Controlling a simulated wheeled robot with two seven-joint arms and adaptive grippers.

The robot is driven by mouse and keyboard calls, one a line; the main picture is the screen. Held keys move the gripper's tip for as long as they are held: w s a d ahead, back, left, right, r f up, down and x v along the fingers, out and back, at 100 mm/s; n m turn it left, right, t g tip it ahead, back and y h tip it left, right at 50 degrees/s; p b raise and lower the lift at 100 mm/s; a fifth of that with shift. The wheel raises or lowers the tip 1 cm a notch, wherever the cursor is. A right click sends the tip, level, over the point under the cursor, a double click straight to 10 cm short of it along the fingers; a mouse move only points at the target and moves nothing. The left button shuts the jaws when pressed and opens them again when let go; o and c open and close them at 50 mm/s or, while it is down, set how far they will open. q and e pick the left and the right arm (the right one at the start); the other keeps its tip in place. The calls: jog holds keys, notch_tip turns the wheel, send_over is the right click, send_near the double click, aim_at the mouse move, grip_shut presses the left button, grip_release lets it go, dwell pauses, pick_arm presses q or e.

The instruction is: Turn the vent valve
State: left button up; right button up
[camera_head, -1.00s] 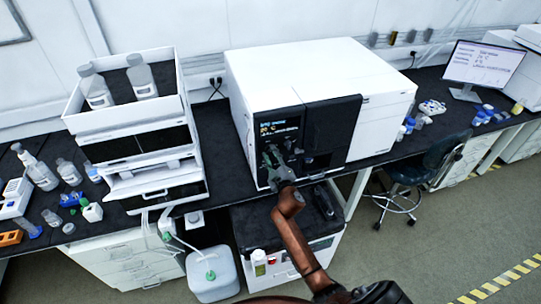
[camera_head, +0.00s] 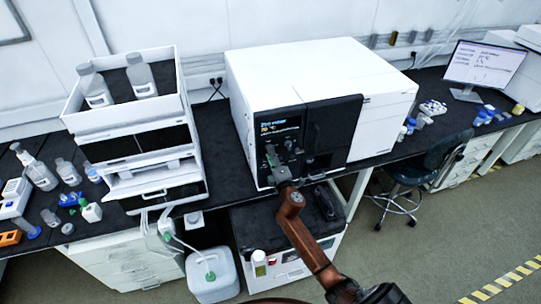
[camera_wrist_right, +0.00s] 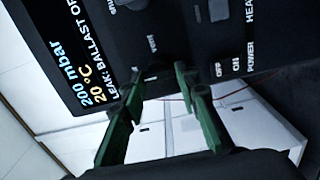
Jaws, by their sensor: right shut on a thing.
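The white instrument (camera_head: 320,75) on the bench has a black control panel with a lit display (camera_head: 279,126). My right gripper (camera_head: 271,158) is at this panel, below the display. In the right wrist view, the right gripper's green fingers (camera_wrist_right: 158,75) are closed in on the dark vent valve (camera_wrist_right: 157,68), below the VENT label. The valve is dark against the panel, so its angle is hard to tell. The display (camera_wrist_right: 88,75) reads 200 mbar, 20 °C and a cut-off line about leak and ballast. My left gripper is out of view.
Power switch (camera_wrist_right: 218,68) and heat markings are right of the valve in the right wrist view. A white stack with bottles (camera_head: 130,125) stands left on the bench. A white-cased unit (camera_head: 285,240) is below; a chair (camera_head: 410,175) stands right.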

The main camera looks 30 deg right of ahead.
jog(key=shift+a+f, duration=0.1)
dwell(0.4)
jog(key=o, duration=1.1)
jog(key=shift+o, duration=0.2)
jog(key=v, duration=1.2)
